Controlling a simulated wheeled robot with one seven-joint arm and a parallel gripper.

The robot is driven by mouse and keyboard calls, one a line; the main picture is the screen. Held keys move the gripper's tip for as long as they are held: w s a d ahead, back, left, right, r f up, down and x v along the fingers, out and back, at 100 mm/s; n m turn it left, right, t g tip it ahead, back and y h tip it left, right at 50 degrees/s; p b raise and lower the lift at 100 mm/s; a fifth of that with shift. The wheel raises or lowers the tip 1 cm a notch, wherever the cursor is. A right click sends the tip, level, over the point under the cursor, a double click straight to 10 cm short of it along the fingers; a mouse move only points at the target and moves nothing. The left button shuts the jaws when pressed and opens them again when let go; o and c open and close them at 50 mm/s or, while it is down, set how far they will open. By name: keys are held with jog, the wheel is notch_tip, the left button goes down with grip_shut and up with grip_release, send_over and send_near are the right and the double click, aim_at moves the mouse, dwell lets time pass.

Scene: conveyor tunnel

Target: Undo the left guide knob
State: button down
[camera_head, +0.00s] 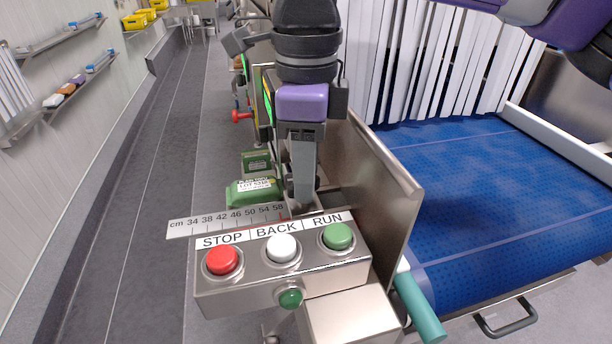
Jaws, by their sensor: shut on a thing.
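My gripper (304,205) points straight down behind the control box, beside the steel side guide plate (375,175) of the conveyor. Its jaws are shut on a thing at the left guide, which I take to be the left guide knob. The knob itself is hidden by the fingers and the box, so its turn cannot be seen. A small dark part shows just right of the fingers. A scale in cm (222,221) runs to the left of the fingertips, with a red mark near its right end.
The control box (235,290) bears red STOP, white BACK and green RUN buttons close in front of my gripper. Green labelled boxes (252,192) stand left of it, and a red knob (242,115) farther back. The blue belt (500,190) and white strip curtain (430,60) are right.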

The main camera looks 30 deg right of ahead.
jog(key=n, duration=0.4)
jog(key=shift+w+n+b, duration=0.15)
jog(key=shift+n+b, duration=0.25)
jog(key=n, duration=0.3)
jog(key=shift+w+n, duration=0.1)
jog(key=shift+n, duration=0.2)
jog(key=n, duration=0.4)
jog(key=shift+w, duration=0.1)
jog(key=shift+w+r+n, duration=0.1)
jog(key=shift+n, duration=2)
jog(key=c, duration=0.9)
grip_release()
